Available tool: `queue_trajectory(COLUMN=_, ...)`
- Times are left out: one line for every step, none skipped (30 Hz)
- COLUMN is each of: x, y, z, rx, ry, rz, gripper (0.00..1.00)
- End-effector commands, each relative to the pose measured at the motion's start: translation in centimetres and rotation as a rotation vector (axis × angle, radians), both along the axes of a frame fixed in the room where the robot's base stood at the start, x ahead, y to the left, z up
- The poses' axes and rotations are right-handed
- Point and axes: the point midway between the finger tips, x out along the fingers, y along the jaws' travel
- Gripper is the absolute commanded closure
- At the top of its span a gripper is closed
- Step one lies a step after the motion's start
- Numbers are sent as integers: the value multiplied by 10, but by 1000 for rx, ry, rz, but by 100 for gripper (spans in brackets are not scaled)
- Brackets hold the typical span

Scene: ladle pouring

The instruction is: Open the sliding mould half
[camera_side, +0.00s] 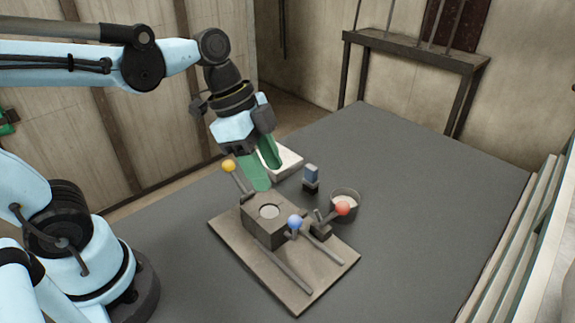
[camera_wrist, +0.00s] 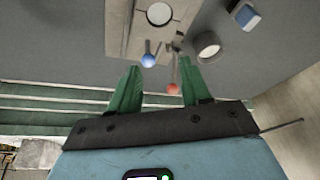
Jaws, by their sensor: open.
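The mould (camera_side: 262,224) is a brown block with a pale round face on top, standing on a flat base plate (camera_side: 296,295). I cannot make out a gap between its halves. A yellow knob (camera_side: 228,165) on a rod is at its far left. A blue knob (camera_side: 295,222) is at its right, and a red knob (camera_side: 342,208) is further right. My gripper (camera_side: 265,172) is open and empty, with green fingers above and behind the mould in the side view. In the wrist view, the blue knob (camera_wrist: 148,60) and red knob (camera_wrist: 173,88) appear between the fingers (camera_wrist: 160,66).
A round cup (camera_side: 345,195) with pale contents stands behind the red knob. A small blue-topped block (camera_side: 311,173) stands left of it. A white tray (camera_side: 290,160) lies partly behind my gripper. The grey table (camera_side: 440,200) is clear at right.

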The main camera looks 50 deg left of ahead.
Motion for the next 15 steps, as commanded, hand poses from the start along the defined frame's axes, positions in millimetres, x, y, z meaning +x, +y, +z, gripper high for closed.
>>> queue_trajectory(x=1, y=-6, z=2, rx=-8, ry=6, rz=-83, gripper=53)
queue_trajectory(x=1, y=-9, z=3, rx=-12, ry=8, rz=-129, gripper=53)
queue_trajectory(x=0, y=-12, z=5, rx=-18, ry=11, rz=-183, gripper=53)
queue_trajectory(x=0, y=-14, z=6, rx=-22, ry=11, rz=-217, gripper=53)
queue_trajectory(x=0, y=-16, z=6, rx=-25, ry=11, rz=-244, gripper=53)
queue_trajectory(x=0, y=-18, z=7, rx=-29, ry=12, rz=-273, gripper=53)
queue_trajectory(x=-1, y=-19, z=7, rx=-32, ry=11, rz=-288, gripper=53)
queue_trajectory(x=0, y=-20, z=7, rx=-33, ry=10, rz=-300, gripper=53)
queue_trajectory(x=0, y=-20, z=6, rx=-35, ry=10, rz=-310, gripper=53)
queue_trajectory(x=0, y=-21, z=5, rx=-35, ry=10, rz=-313, gripper=53)
queue_trajectory(x=0, y=-22, z=3, rx=-35, ry=9, rz=-315, gripper=53)
queue_trajectory(x=0, y=-23, z=1, rx=-35, ry=9, rz=-315, gripper=53)
queue_trajectory(x=0, y=-24, z=-2, rx=-35, ry=9, rz=-314, gripper=53)
queue_trajectory(x=0, y=-25, z=-5, rx=-35, ry=9, rz=-314, gripper=53)
queue_trajectory(x=1, y=-27, z=-9, rx=-35, ry=10, rz=-313, gripper=53)
